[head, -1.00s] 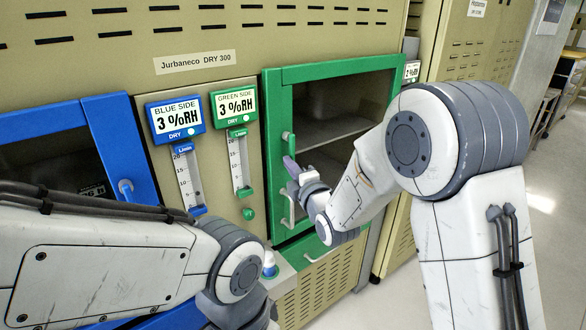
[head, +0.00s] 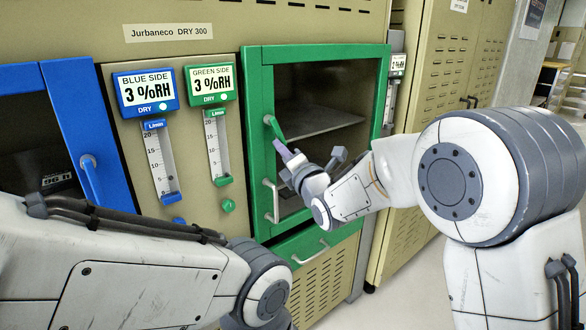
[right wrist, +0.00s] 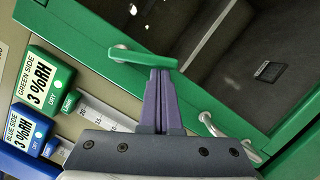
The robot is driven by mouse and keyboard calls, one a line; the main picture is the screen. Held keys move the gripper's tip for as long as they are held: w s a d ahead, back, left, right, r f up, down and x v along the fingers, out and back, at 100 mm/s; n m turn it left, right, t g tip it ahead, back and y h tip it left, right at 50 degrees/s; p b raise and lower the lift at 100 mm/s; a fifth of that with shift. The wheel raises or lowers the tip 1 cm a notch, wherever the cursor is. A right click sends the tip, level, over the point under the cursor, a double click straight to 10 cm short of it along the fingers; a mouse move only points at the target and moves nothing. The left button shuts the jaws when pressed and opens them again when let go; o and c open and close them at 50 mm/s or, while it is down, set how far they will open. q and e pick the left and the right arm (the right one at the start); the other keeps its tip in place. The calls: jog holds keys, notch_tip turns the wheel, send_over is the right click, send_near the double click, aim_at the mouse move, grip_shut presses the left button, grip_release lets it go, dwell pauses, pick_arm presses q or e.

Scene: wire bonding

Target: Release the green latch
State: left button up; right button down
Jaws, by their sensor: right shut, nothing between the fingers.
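The green latch (head: 275,128) is on the left side of the green door frame (head: 255,90). It slants, its lower end swung down to the right. My right gripper (head: 287,152) is shut and empty, its purple fingertips at the latch's lower end. In the right wrist view the shut fingers (right wrist: 160,76) meet the free end of the latch (right wrist: 142,57); whether they touch or only overlap it is hard to tell. The green door looks closed. My left arm shows at the lower left, but its gripper is out of view.
A pale door handle (head: 271,201) sits below the latch, close to my right gripper. A green drawer (head: 300,244) lies under the door. A blue door (head: 85,110) with its own latch is at the left. Two flow meters (head: 217,148) stand between the doors.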

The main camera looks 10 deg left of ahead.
jog(key=w+d+r+n+g+y+b, duration=0.1)
jog(key=w+d+r+n+y+b, duration=0.2)
jog(key=n+b, duration=1.2)
jog(key=shift+w+d+r+g+y+b, duration=0.15)
jog(key=shift+w+d+g+y+b, duration=0.2)
jog(key=shift+y+b, duration=0.45)
jog(key=shift+r, duration=0.1)
jog(key=s+d+f+b, duration=0.6)
jog(key=s, duration=0.1)
jog(key=shift+d+f, duration=0.25)
jog(key=shift+d, duration=0.05)
